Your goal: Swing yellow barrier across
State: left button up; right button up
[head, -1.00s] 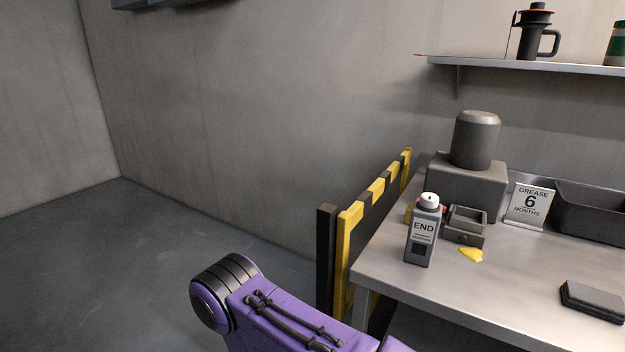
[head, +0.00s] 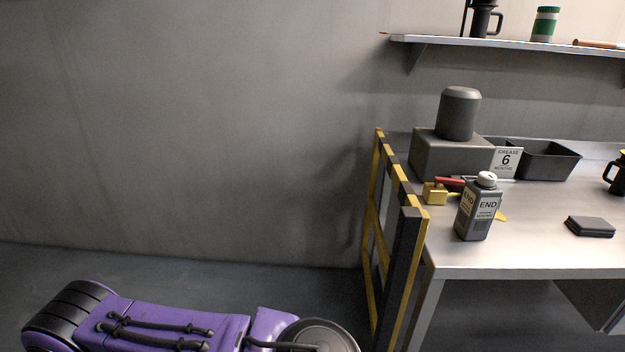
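The yellow and black striped barrier (head: 390,185) stands upright at the left end of the steel workbench (head: 530,255). It is seen at a steep angle, its near end a dark post (head: 407,250) and its far end close to the back wall. My purple left arm (head: 180,325) crosses the bottom left of the head view, apart from the barrier in the picture. Neither of my grippers is in view, so whether they are open or shut is hidden. The lower part of the barrier runs out of the picture.
On the bench stand a grey bottle marked END (head: 478,212), a grey block with a cylinder (head: 460,115), a dark bin (head: 540,160), a yellow block (head: 434,193) and dark pads (head: 590,226). A wall shelf (head: 500,45) hangs above. The floor left of the barrier looks clear.

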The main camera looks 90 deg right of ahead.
aim_at(406, 195)
jog(key=z, duration=4)
